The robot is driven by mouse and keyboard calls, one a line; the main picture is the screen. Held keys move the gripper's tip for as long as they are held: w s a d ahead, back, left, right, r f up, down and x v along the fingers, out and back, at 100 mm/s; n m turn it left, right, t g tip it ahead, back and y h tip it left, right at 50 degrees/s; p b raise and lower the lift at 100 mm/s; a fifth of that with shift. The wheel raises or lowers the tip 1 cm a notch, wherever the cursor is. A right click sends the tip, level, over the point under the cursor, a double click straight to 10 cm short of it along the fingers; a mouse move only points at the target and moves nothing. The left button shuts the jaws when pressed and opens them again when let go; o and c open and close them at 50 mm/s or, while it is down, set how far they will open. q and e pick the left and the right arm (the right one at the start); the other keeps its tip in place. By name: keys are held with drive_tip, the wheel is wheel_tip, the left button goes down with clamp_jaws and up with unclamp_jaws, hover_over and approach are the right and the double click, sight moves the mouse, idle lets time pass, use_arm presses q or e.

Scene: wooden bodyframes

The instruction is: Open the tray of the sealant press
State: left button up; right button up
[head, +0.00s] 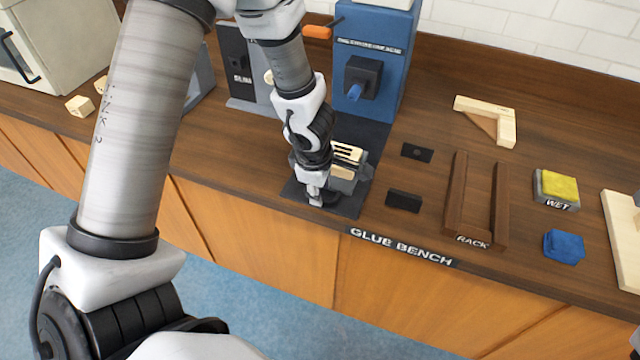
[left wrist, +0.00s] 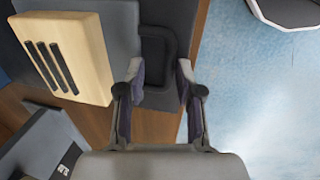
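The blue sealant press (head: 376,45) stands at the back of the bench, with a dark nozzle block on its front. Its grey tray (head: 362,172) sits in front, low over a dark base plate (head: 350,207). A pale wooden block (head: 346,155) with dark strips lies on the tray; it also shows in the left wrist view (left wrist: 88,72). My left gripper (head: 316,198) is at the tray's front. In the left wrist view its fingers (left wrist: 159,72) are apart, one on each side of a dark handle (left wrist: 158,35). I cannot tell whether they touch it. My right gripper is out of view.
A wooden rack (head: 455,195), dark pads (head: 404,201), a yellow-topped wet sponge box (head: 557,188) and a blue cloth (head: 564,246) lie to the right. A grey machine (head: 240,70) stands left of the press. The floor (head: 270,300) in front of the bench is clear.

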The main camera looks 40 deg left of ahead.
use_arm(q)
drive_tip(key=shift+w+f, duration=0.15)
drive_tip(key=shift+w, duration=0.1)
drive_tip(key=shift+s, duration=0.1)
drive_tip(key=shift+r, duration=0.2)
drive_tip(key=shift+r, duration=0.2)
wheel_tip(320, 180, up, 11)
drive_tip(key=s, duration=0.2)
drive_tip(key=shift+s+d, duration=0.15)
drive_tip(key=shift+d, duration=0.1)
